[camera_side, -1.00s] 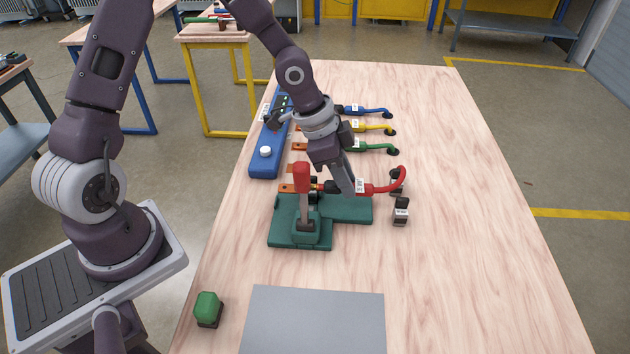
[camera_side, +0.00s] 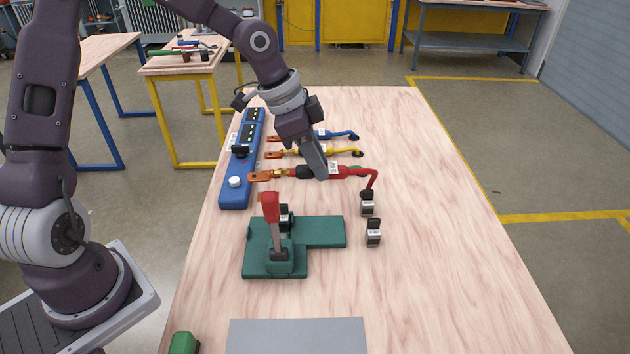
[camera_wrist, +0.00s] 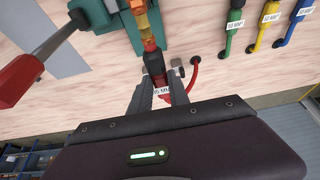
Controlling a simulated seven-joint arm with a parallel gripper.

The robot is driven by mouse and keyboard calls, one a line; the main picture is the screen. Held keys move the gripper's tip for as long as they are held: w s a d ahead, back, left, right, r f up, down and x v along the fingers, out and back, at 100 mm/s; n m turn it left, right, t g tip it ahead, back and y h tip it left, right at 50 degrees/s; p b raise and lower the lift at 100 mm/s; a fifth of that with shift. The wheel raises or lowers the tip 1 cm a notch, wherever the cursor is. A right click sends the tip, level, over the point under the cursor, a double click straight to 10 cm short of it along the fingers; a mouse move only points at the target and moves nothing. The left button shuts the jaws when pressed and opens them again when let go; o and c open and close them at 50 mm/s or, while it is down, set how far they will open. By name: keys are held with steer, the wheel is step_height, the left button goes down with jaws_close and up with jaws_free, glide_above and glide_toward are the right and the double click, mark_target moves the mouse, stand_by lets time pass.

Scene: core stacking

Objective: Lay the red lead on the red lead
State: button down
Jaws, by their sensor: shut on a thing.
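My gripper (camera_side: 324,173) is shut on a red lead (camera_side: 350,171), near its white label, and holds it above the bench. In the wrist view my gripper (camera_wrist: 161,84) grips the dark and red sleeve of the red lead (camera_wrist: 155,65), with the brass and copper end pointing up and away. I can make out only one red lead. A green press-like fixture (camera_side: 318,232) with a red-handled lever (camera_side: 271,208) stands nearer the camera, below the held lead.
A yellow lead (camera_side: 315,153) and a blue lead (camera_side: 340,135) lie farther back; a green lead (camera_wrist: 232,25) is mostly hidden in the side view. A blue strip (camera_side: 240,165) lies left. A dark clip block (camera_side: 373,232) stands right of the fixture. A grey plate (camera_side: 297,335) lies in front.

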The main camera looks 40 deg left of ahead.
steer(key=w+a, duration=0.7)
steer(key=f, duration=0.5)
steer(key=shift+a+f, duration=0.15)
steer(key=shift+a, duration=0.05)
steer(key=shift+f, duration=2.9)
steer(key=shift+f, duration=1.45)
steer(key=c, duration=1.2)
jaws_free()
steer(key=shift+o, duration=0.2)
steer(key=shift+s, duration=0.1)
